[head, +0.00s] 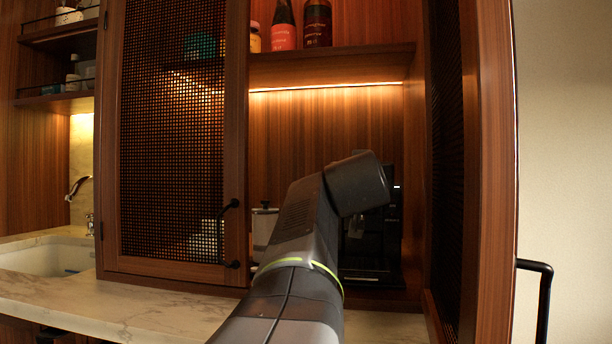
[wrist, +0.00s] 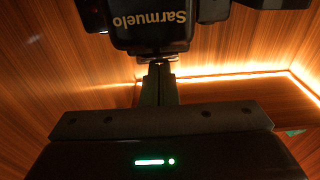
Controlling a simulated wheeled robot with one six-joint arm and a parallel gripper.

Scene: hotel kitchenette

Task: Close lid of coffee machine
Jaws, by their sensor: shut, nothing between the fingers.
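The black coffee machine (head: 388,235) stands inside the open cabinet, largely hidden behind my arm in the head view. In the wrist view a black part of the machine (wrist: 150,35) fills the top middle, with the name "Sarmuelo" upside down. I cannot tell whether this part is the lid, or how far the lid is open. My gripper (wrist: 159,66) is shut and empty, its fingers together and pointing at the lower edge of that part. The tips look close to it; whether they touch is unclear. In the head view the fingers are hidden behind my arm.
A mesh cabinet door (head: 172,130) is at the left, and another (head: 455,150) stands open at the right. A lit shelf (head: 330,65) with bottles is above the machine. A light-coloured canister (head: 264,222) is left of my arm. The marble counter (head: 150,303) is below.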

